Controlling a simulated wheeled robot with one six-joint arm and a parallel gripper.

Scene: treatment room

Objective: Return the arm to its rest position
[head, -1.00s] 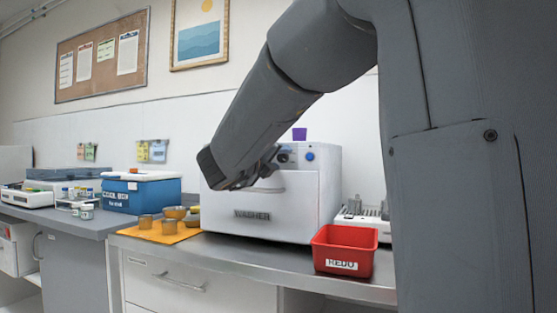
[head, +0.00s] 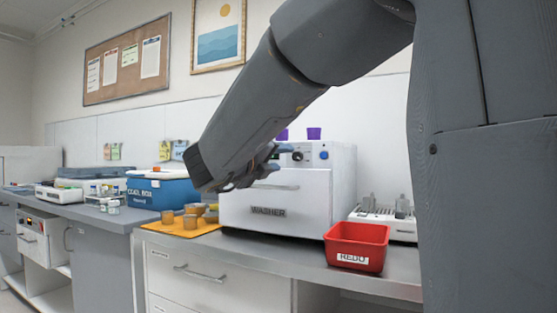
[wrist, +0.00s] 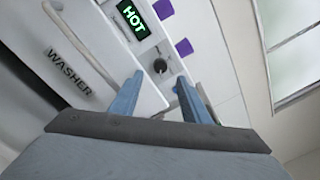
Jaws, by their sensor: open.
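My arm reaches from the upper right of the head view down toward the white washer (head: 300,215). My gripper (head: 274,158) is in front of the washer's upper front, near its control panel. In the wrist view, the two blue fingers of my gripper (wrist: 158,95) stand apart with nothing between them. Beyond them the washer's front (wrist: 60,40) shows tilted, with its handle, a green "HOT" display (wrist: 133,18) and a dark knob (wrist: 160,66). In the head view, my forearm hides part of the washer's left side and the wall.
Two purple cups (head: 314,133) stand on top of the washer. A red REDO bin (head: 356,246) is at the counter's front right, before a white rack (head: 385,222). Left are an orange mat (head: 172,231) with several small brownish containers and a blue cool box (head: 160,192).

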